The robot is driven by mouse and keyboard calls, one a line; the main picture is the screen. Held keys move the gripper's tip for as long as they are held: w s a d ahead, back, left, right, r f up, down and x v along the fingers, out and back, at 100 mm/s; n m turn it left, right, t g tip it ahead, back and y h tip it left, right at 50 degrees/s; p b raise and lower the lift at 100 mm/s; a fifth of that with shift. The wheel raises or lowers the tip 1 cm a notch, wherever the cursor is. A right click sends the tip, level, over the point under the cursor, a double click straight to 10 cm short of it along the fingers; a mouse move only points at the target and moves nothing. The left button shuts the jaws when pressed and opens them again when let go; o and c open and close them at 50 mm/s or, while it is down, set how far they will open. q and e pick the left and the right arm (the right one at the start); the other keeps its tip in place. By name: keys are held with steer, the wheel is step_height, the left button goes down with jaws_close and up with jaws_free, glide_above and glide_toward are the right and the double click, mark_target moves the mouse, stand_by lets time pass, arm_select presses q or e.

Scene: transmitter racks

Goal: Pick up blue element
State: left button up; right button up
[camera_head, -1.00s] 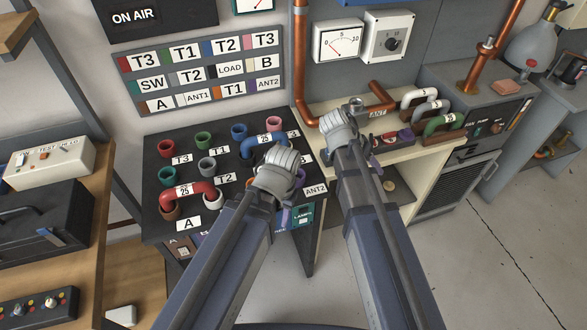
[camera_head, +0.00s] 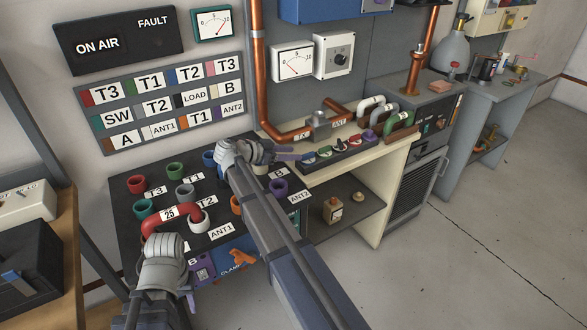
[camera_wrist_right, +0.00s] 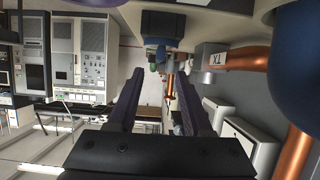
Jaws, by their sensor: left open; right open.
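The blue element, a curved blue link in the socket panel (camera_head: 126,232) a second ago, is now hidden behind my right arm in the head view. A large dark blue rounded surface (camera_wrist_right: 300,45) fills the upper right of the right wrist view; I cannot tell if it is that link. My right gripper (camera_head: 285,153) is above the panel's back right, its fingers pointing right. In the wrist view its two fingers (camera_wrist_right: 159,85) are apart with nothing between them. My left gripper (camera_head: 188,300) is open at the lower left, in front of the panel, partly hidden.
A red link (camera_head: 167,215) marked 25 stands in the panel among coloured sockets. A cream bench (camera_head: 375,158) to the right carries a row of coloured parts and white and green curved links (camera_head: 398,122). A copper pipe (camera_head: 258,75) rises behind.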

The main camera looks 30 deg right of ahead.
mark_target(307, 154)
steer(key=shift+w+d+f, duration=0.1)
steer(key=shift+d+f, duration=0.15)
steer(key=shift+d, duration=0.25)
steer(key=shift+b+x, duration=1.5)
steer(key=shift+x, duration=1.95)
steer(key=shift+c, duration=0.2)
jaws_close()
